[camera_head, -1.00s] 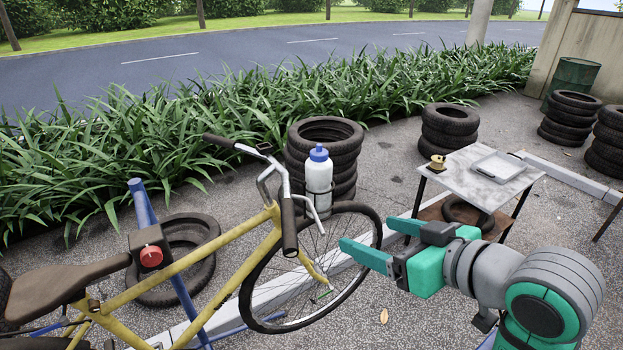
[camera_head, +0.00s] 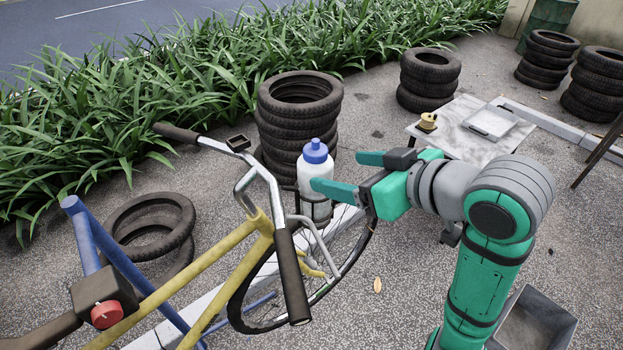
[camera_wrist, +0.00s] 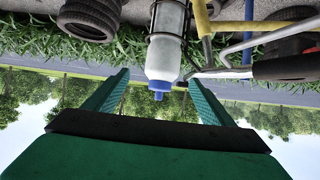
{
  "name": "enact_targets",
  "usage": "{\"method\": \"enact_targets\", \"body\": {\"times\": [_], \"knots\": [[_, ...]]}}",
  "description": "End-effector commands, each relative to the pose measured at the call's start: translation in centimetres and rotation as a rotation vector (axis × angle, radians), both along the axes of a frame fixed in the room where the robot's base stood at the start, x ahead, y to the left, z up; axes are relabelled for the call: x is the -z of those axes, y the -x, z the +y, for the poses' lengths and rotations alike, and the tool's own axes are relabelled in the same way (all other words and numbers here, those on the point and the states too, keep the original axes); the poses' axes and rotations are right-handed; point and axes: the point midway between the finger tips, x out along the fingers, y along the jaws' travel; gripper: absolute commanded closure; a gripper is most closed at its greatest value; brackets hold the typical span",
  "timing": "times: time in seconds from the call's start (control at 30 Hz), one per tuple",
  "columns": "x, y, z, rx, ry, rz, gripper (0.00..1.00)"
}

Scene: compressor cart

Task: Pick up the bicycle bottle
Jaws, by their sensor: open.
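The bicycle bottle (camera_head: 315,173) is white with a blue cap. It stands upright in a dark wire cage at the front of the yellow bicycle (camera_head: 196,262), beside the handlebar. My gripper (camera_head: 352,174) is open and empty, just right of the bottle's upper part. One finger overlaps the bottle in the head view; I cannot tell whether it touches. In the wrist view, which is upside down, the bottle (camera_wrist: 163,58) shows between the two fingers of my gripper (camera_wrist: 160,88), with its cap pointing towards the palm.
A handlebar grip (camera_head: 292,278) and silver brake lever lie close to the bottle. A tyre stack (camera_head: 299,112) stands behind it. A small table (camera_head: 456,135) with a tray (camera_head: 489,122) is at the right. A grey open box (camera_head: 531,325) sits at lower right.

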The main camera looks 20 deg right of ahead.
Motion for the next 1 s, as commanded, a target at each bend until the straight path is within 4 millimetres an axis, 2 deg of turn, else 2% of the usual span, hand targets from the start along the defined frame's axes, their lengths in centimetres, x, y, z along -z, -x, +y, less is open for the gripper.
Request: {"method": "enact_targets", "body": {"times": [0.2,0.47,0.73,1.0], "knots": [[1.6,-2.6,1.1,-0.004,-0.001,0.002,0.23],[2.4,-4.0,1.7,-0.002,-0.001,0.001,0.23],[4.2,-6.7,2.5,0.006,-0.001,0.001,0.23],[4.6,-7.5,3.0,0.003,0.0,-0.001,0.23]]}}
